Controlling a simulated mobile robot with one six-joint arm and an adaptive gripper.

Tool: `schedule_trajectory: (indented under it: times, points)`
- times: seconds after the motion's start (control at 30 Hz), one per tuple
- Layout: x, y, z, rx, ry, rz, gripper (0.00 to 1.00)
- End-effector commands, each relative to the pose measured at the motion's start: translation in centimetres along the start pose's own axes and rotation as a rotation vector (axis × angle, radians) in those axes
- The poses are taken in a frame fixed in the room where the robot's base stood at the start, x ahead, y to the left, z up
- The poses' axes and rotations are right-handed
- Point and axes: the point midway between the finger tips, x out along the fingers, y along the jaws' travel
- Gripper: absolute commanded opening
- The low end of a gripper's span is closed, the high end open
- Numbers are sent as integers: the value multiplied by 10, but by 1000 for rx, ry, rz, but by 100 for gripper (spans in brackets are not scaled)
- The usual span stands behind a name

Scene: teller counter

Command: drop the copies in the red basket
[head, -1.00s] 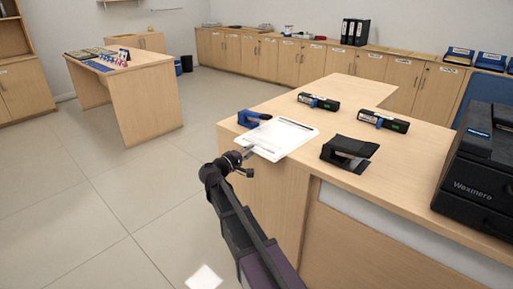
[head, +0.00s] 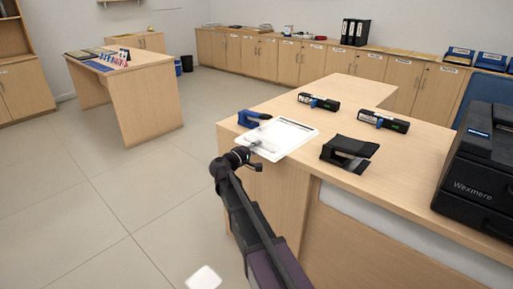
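White printed sheets (head: 287,136), which look like the copies, lie flat on the wooden counter near its left corner. My gripper (head: 257,148) is at the near left edge of these sheets, with its fingertips over or against them. The fingers are small and partly blend with the paper, so I cannot tell whether they are open or shut, or whether they touch it. I see no red basket that I can make out in this view.
A blue stapler-like tool (head: 252,119) stands just left of the sheets, and a black punch (head: 349,154) to their right. Two dark stamp-like devices (head: 318,102) (head: 383,121) lie behind. A black Wexmere machine (head: 482,170) fills the right end.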

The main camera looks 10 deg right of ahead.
Motion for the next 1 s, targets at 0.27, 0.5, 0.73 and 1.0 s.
schedule_trajectory:
  times: [0.27, 0.5, 0.73, 1.0]
  points:
    - [0, 0, 0, 0, 0, 0, 0]
    - [0, 2, 0, 0, 0, 0, 0]
    - [0, 19, 0, 0, 0, 0, 0]
    - [0, 26, 0, 0, 0, 0, 0]
